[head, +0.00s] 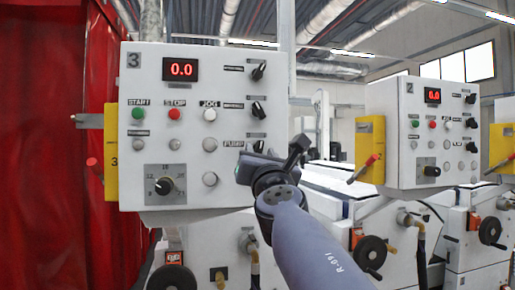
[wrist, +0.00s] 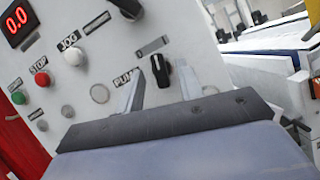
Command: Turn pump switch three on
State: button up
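Control panel 3 (head: 188,95) is the large white box at left in the head view. Its pump switch (wrist: 160,71) is a black knob with a light pointer line, right of the PUMP label (wrist: 126,78) in the wrist view. In the head view the knob (head: 258,146) is partly hidden behind my gripper (head: 270,160). In the wrist view my gripper (wrist: 161,80) is open, one finger on each side of the knob. I see gaps beside the knob but cannot tell how deep the fingers reach. The pointer looks near upright, leaning slightly left.
Other black selector knobs (head: 258,109) sit above the pump switch. The panel also has a green start button (head: 138,113), a red stop button (head: 174,114) and a dial (head: 165,185). A second panel (head: 405,125) stands to the right. A red curtain (head: 50,130) hangs at left.

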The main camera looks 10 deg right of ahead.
jog(key=shift+w+d+r, duration=0.1)
jog(key=shift+w+r, duration=0.1)
jog(key=shift+w, duration=0.35)
jog(key=shift+c, duration=0.3)
grip_shut()
